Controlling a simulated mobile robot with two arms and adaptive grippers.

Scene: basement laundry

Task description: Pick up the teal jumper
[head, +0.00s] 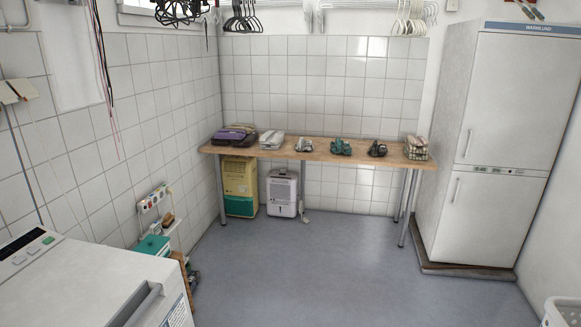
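The teal jumper (340,147) appears to be the small crumpled teal cloth on the long wooden table (322,158) against the far wall. It lies right of the table's middle, between a small grey-white crumpled cloth (304,146) and a dark crumpled cloth (377,149). It is far from me, so its folds are hard to make out. Neither of my grippers shows in the head view.
Folded purple and brown textiles (234,135), a pale folded stack (271,140) and a striped stack (416,148) share the table. Dehumidifiers (283,194) stand underneath. A white fridge (497,150) stands right, a white appliance (75,285) front left. The floor between is clear.

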